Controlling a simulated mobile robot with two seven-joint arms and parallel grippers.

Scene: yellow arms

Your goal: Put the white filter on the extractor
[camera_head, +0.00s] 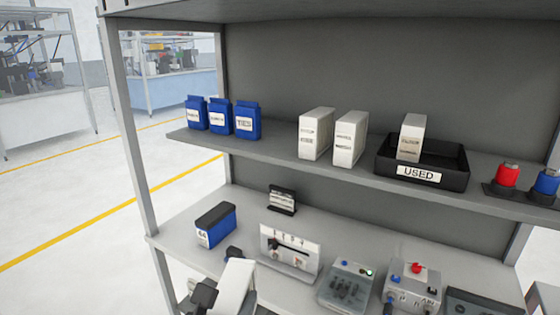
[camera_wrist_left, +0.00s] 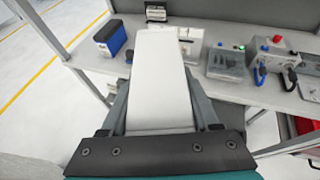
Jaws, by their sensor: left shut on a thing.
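My left gripper (camera_head: 219,276) is shut on a white filter (camera_head: 236,285), a plain white block, in front of the lower shelf. In the left wrist view the filter (camera_wrist_left: 160,80) points forward between the two fingers, its far end in front of the bench. A white upright-panelled unit with a dark lever (camera_head: 290,250) stands on the lower shelf, right of the filter; it may be the extractor, but I cannot tell for sure. In the left wrist view the filter partly hides this unit (camera_wrist_left: 191,45). My right gripper is not in view.
Two white filters (camera_head: 316,134) (camera_head: 349,138) stand on the upper shelf (camera_head: 275,158); a third (camera_head: 411,138) is in the black USED bin (camera_head: 455,178). Blue boxes (camera_head: 220,117) are at left. A blue-black box (camera_head: 216,225) and control boxes (camera_head: 348,287) (camera_head: 412,287) occupy the lower shelf.

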